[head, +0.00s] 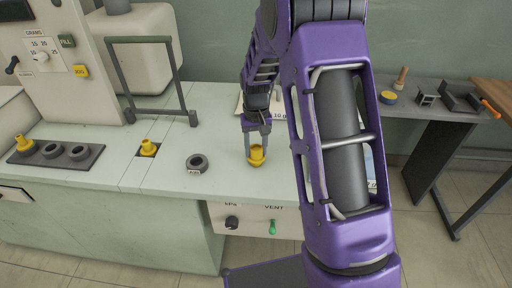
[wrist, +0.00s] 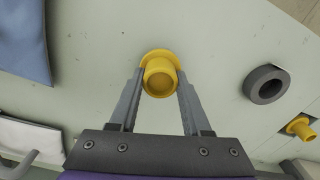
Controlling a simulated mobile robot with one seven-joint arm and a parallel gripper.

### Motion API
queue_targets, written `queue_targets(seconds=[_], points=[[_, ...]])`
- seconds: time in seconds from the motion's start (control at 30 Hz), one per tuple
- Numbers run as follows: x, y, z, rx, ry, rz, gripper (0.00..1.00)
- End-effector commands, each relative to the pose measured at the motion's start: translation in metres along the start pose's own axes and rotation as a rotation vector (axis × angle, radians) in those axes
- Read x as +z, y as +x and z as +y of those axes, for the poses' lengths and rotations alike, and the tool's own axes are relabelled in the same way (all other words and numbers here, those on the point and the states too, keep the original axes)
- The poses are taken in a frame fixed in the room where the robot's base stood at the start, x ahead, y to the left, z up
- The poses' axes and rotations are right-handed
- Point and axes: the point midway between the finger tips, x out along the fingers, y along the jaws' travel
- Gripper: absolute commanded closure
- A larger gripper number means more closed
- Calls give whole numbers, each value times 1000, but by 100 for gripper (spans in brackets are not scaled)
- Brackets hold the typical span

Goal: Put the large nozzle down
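A yellow nozzle (head: 256,157) with a wide flange is between the fingertips of my gripper (head: 257,143), over the pale worktop. In the wrist view the nozzle (wrist: 160,80) fills the space between the two grey fingers of my gripper (wrist: 160,88), which press against its sides. I take it to be the large nozzle. It looks upright and at or just above the worktop; I cannot tell whether it touches. A second yellow nozzle (head: 148,148) sits in a dark square socket to the left, also in the wrist view (wrist: 300,127).
A dark ring (head: 198,163) with a small label lies between the two nozzles. A dark rack (head: 57,153) at the far left has rings and another yellow nozzle (head: 24,144). A grey frame (head: 150,80) stands behind. A blue bag-like item (wrist: 24,40) lies near my gripper.

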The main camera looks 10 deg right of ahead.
Motion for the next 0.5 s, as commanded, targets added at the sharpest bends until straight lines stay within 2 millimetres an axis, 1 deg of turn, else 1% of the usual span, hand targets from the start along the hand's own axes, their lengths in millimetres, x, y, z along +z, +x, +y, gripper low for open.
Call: queue_targets(seconds=[0.03,0.13,0.17,0.4,0.5], points=[[0,0,0,0,0,0,44],[0,0,0,0,0,0,26],[0,0,0,0,0,0,23],[0,0,0,0,0,0,23],[0,-5,0,0,0,0,23]])
